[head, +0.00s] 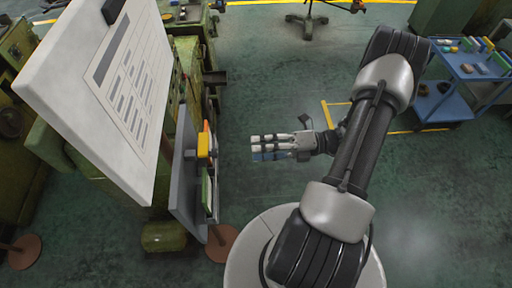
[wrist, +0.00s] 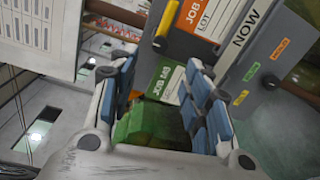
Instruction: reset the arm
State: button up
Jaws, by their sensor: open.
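My gripper (head: 254,147) is open and level over the floor, to the right of a grey board, with a visible gap in the head view. In the wrist view its blue-padded fingers (wrist: 160,68) are spread apart. Between and beyond them is a green and white card (wrist: 165,84) reading "JOB" with a number, with a green block shape (wrist: 148,125) below it. I cannot tell exactly how far these are from the fingers. Nothing is visibly gripped. My arm reaches in from the right in the head view.
The grey board (head: 182,190) bears a yellow block (head: 203,146), an orange card (wrist: 203,18) and a "NOW" label. A large white chart panel (head: 75,90) stands left of it, before green machines. A blue cart (head: 455,95) with small items is at right. Open floor lies between.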

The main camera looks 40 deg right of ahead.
dwell(0.4)
jog(key=s+a+f+m+g+h+b, duration=0.2)
jog(key=a+m+h+b, duration=0.4)
jog(key=m+b, duration=0.8)
jog(key=s+a+f+m+g+h+b, duration=0.2)
jog(key=s+a+m+h+b, duration=0.4)
jog(key=m+b, duration=0.8)
jog(key=s+f+m+h, duration=0.1)
jog(key=m+h, duration=0.2)
jog(key=shift+a+f+m, duration=0.3)
jog(key=shift+f, duration=0.1)
